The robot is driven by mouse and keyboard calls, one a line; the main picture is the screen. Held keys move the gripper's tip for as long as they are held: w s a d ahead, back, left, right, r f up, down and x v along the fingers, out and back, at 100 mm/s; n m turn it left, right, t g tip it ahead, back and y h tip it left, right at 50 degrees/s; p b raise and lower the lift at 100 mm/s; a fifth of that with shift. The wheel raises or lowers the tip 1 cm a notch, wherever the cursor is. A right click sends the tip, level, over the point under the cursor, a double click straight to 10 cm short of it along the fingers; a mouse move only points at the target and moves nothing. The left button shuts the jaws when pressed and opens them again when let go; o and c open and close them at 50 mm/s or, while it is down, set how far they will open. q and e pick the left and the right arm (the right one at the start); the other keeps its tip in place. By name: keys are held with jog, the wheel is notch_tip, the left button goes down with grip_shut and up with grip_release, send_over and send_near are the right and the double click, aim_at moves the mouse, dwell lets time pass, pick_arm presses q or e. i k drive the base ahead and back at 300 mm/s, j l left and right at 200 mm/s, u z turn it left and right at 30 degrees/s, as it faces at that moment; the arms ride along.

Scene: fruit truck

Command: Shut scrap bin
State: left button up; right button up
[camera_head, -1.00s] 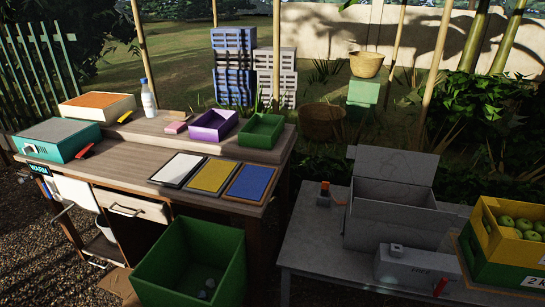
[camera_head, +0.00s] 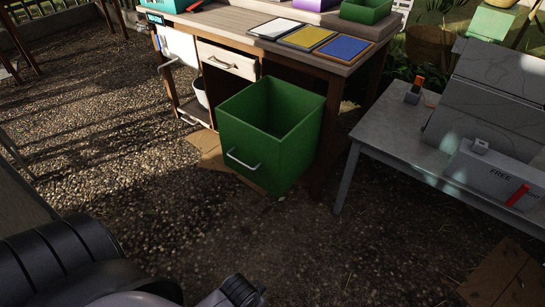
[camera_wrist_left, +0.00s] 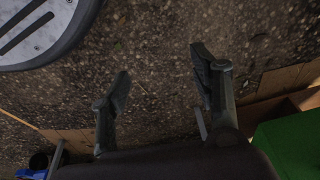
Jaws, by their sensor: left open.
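The scrap bin (camera_head: 262,155) is a deep green box with a silver bar handle (camera_head: 243,160) on its front. It stands pulled out from under the wooden bench, with its open top showing. Its inner floor is hidden from this angle. In the left wrist view, part of a green surface, probably the bin (camera_wrist_left: 292,148), shows at the lower right. My left gripper (camera_wrist_left: 160,64) is open and empty over the gravel, apart from the green surface. In the head view, my left arm is at the lower left, and the fingertips are not clear. My right gripper is not in view.
The wooden bench (camera_head: 372,70) has a drawer (camera_head: 228,62) and a cabinet beside the bin. Gravel (camera_head: 150,195) in front of the bin is clear.

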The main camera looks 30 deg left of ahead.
aim_at(270, 131)
jog(key=u, duration=1.3)
